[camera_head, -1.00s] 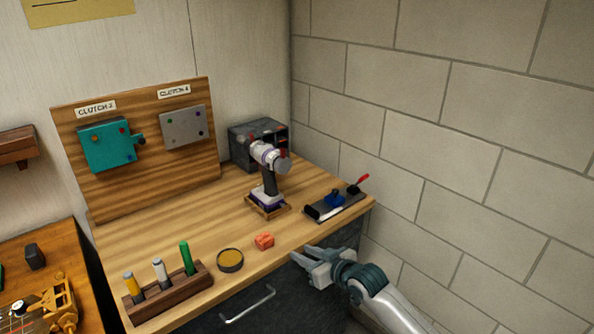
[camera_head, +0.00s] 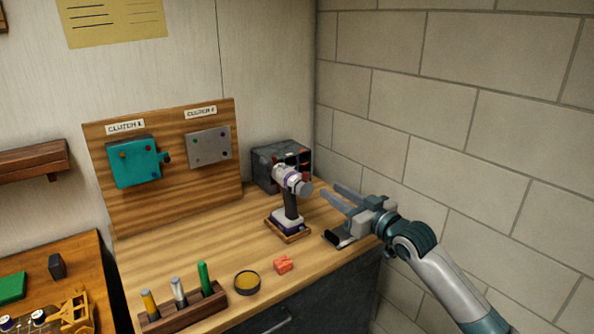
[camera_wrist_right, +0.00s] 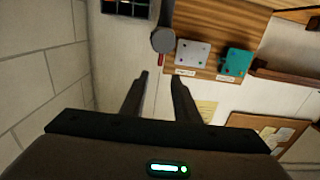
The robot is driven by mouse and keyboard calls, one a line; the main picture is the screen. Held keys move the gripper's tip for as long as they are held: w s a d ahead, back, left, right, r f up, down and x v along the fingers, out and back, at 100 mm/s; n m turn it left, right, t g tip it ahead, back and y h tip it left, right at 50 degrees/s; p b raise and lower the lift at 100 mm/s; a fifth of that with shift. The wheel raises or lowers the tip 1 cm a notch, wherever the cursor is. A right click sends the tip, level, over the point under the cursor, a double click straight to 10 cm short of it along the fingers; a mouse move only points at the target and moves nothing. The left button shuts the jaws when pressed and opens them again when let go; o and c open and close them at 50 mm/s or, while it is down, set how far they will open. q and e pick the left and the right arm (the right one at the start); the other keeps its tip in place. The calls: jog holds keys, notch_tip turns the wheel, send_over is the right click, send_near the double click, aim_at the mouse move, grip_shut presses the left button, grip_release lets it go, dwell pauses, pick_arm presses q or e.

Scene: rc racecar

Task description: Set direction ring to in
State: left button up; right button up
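The power drill (camera_head: 288,200) stands upright on a small wooden base on the workbench, with a white and purple body and a dark grip. Its ring at the front of the head (camera_head: 304,187) is grey and faces right; its setting is too small to read. My right gripper (camera_head: 337,195) is open and empty, to the right of the drill, with its fingers pointing left toward it and apart from it. In the right wrist view the drill's round grey front (camera_wrist_right: 163,40) shows beyond the two spread fingers (camera_wrist_right: 160,80). My left gripper is not in view.
A wooden board with a teal box (camera_head: 135,163) and a grey plate (camera_head: 208,147) stands behind. A dark bin (camera_head: 268,165) is behind the drill. An orange block (camera_head: 283,265), a round tin (camera_head: 247,282) and a marker rack (camera_head: 185,308) line the front edge. A stone wall is at right.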

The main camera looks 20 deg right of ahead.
jog(key=p, duration=0.4)
send_near(297, 175)
jog(key=x, duration=0.3)
jog(key=r+x, duration=0.1)
jog(key=x, duration=0.4)
jog(key=shift+w+a+r, duration=0.15)
jog(key=shift+w+r, duration=0.2)
jog(key=shift+r, duration=0.05)
jog(key=shift+w+a+p, duration=0.25)
jog(key=shift+w+p, duration=0.05)
jog(key=shift+w, duration=0.4)
grip_shut()
